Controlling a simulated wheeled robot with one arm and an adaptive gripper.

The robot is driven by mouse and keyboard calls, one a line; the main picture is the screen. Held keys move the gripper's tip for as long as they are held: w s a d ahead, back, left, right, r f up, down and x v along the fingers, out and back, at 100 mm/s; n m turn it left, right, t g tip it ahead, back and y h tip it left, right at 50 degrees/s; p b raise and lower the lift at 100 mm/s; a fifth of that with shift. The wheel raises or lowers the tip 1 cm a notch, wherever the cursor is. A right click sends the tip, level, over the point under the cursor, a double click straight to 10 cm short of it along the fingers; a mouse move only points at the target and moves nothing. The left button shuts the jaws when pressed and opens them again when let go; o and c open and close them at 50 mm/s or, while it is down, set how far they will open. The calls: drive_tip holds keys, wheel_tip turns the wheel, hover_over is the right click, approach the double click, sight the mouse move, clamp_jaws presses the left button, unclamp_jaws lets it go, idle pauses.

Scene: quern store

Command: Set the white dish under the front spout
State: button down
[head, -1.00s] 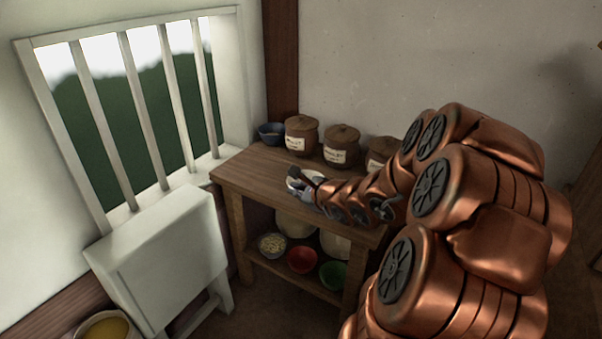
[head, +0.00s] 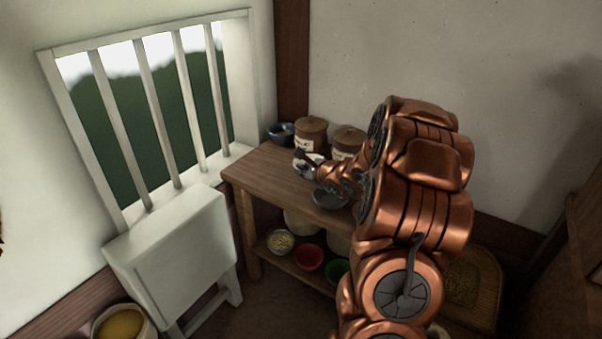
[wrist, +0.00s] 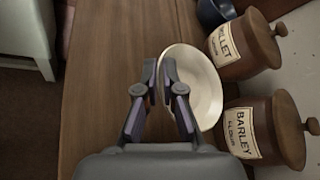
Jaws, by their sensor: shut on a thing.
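The white dish (wrist: 206,84) is a round shallow bowl, seen from above in the wrist view. My gripper (wrist: 161,76) is shut on its left rim, with one finger on each side of the wall. In the head view the dish (head: 314,158) shows only in part beside my gripper (head: 307,161), over the wooden bench close to the jars. I cannot tell whether it touches the bench top or hangs just above it. No spout can be made out in these views.
Millet (wrist: 241,45) and barley (wrist: 263,131) jars and a blue bowl (head: 281,133) line the bench (head: 262,172). A dark grey bowl (head: 330,199) sits nearer its front. Bowls fill the lower shelf.

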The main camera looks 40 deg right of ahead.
sight(301, 182)
drive_tip(key=shift+w+d+f, duration=0.1)
drive_tip(key=shift+w+d, duration=0.3)
drive_tip(key=shift+w, duration=0.3)
drive_tip(key=shift+w+d, duration=0.4)
drive_tip(key=shift+w, duration=0.25)
drive_tip(key=shift+f, duration=1.75)
drive_tip(key=shift+f, duration=0.15)
drive_tip(key=c, duration=1.6)
unclamp_jaws()
drive_tip(key=shift+b, duration=0.3)
